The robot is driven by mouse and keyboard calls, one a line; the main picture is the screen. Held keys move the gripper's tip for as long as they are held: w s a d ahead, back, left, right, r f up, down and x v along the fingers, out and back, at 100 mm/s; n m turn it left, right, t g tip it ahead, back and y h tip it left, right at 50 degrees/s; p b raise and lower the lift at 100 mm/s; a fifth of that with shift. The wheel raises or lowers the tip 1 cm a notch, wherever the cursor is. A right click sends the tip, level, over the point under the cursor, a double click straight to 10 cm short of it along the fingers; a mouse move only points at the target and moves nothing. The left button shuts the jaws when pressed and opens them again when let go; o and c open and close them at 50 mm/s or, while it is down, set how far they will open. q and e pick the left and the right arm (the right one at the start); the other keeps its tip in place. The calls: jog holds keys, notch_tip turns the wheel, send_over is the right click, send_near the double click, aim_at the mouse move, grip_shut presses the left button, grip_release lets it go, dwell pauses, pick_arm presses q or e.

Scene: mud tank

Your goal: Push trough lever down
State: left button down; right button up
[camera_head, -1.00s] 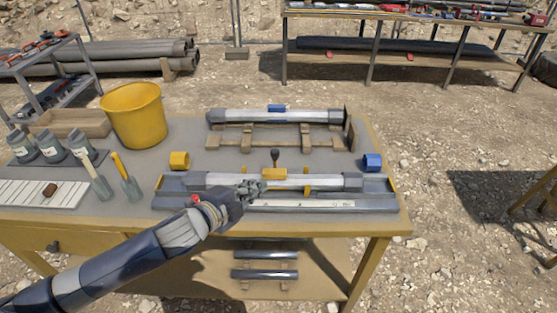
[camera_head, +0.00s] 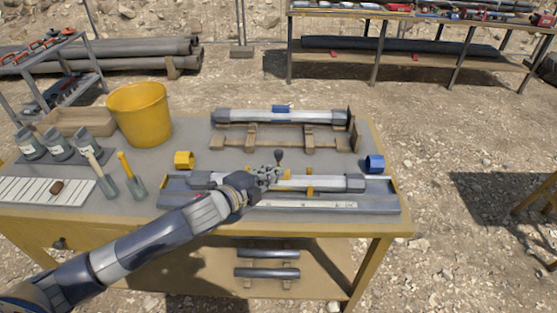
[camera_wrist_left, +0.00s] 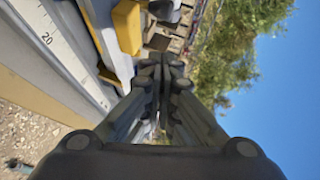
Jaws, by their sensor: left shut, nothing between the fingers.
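The grey trough (camera_head: 375,204) lies along the front of the workbench with a pale tube (camera_head: 335,183) in it. A lever with a dark round knob (camera_head: 278,154) stands upright at the middle of the trough. A yellow block is at its base, mostly hidden behind my gripper; a yellow block (camera_wrist_left: 127,26) shows in the left wrist view. My left gripper (camera_head: 275,172) is shut and empty, just below and slightly left of the knob. Its shut fingertips also show in the left wrist view (camera_wrist_left: 160,66). I cannot tell whether they touch the lever.
Behind the trough a second tube (camera_head: 245,115) rests on a wooden rack. A yellow ring (camera_head: 184,160) and a blue ring (camera_head: 374,164) lie near the trough ends.

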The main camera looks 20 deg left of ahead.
aim_at(279, 162)
pick_arm(q)
jog(key=w, duration=0.2)
jog(key=w+f+p, duration=0.1)
jog(key=w, duration=0.1)
jog(key=w+f, duration=0.1)
jog(key=w, duration=0.1)
jog(key=shift+w+d, duration=0.1)
jog(key=shift+w, duration=0.2)
jog(key=shift+w+a+f, duration=0.25)
jog(key=shift+w+a, duration=0.05)
jog(key=shift+w, duration=0.15)
jog(key=shift+p, duration=0.3)
